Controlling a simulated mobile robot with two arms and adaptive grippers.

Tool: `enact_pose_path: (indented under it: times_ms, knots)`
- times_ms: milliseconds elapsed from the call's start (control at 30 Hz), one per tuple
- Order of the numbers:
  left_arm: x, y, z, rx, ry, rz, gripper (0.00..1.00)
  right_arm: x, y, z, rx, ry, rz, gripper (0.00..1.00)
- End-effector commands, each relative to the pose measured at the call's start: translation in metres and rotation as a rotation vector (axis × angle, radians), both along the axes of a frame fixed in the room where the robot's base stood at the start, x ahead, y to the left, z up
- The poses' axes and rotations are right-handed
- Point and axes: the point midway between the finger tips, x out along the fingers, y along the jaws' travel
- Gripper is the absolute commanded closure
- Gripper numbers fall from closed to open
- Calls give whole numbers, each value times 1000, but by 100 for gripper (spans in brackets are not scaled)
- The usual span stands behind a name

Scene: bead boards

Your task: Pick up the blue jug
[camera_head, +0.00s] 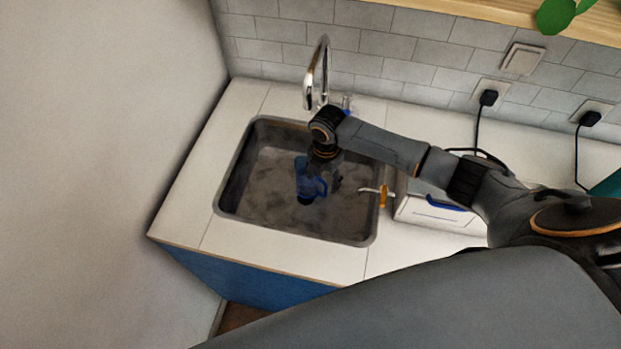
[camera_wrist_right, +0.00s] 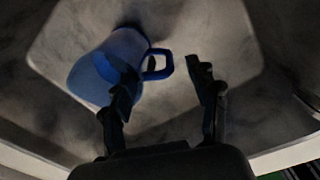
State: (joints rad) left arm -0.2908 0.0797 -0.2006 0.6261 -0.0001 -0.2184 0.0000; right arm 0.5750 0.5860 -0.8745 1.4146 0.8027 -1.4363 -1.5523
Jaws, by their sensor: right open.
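The blue jug (camera_head: 303,185) stands in the sink (camera_head: 227,213), partly hidden by my right gripper (camera_head: 324,182). In the right wrist view the jug (camera_wrist_right: 97,72) is up and left of my right gripper (camera_wrist_right: 163,80), with its handle (camera_wrist_right: 160,65) pointing right. The two fingers are open and apart. The left finger overlaps the jug's lower right side in the picture, and the handle shows beyond the gap between the fingertips. I cannot tell whether a finger touches the jug. My left gripper is not in view.
A chrome faucet (camera_head: 318,75) rises behind the sink, close to my right wrist. A white box-like item with a blue part (camera_head: 440,206) stands right of the sink. An orange-and-white item (camera_head: 383,196) is at the sink's right rim. The counter left of the sink is clear.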

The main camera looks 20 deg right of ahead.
Motion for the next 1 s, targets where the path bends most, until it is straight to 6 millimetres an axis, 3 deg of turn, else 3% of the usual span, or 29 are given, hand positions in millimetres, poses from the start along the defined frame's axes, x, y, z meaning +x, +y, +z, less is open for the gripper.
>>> enact_pose_path:
  times_ms: [167, 367, 633, 1000]
  knots:
    - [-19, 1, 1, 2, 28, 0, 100, 0, 1, -13, 0, -1, 0, 40]
    - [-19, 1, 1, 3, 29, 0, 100, 0, 1, -13, 0, -1, 1, 42]
    - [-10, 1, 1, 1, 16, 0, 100, 0, 1, -13, 0, 0, 1, 97]
    - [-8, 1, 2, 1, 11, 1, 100, -1, 1, -13, 1, 1, 2, 100]
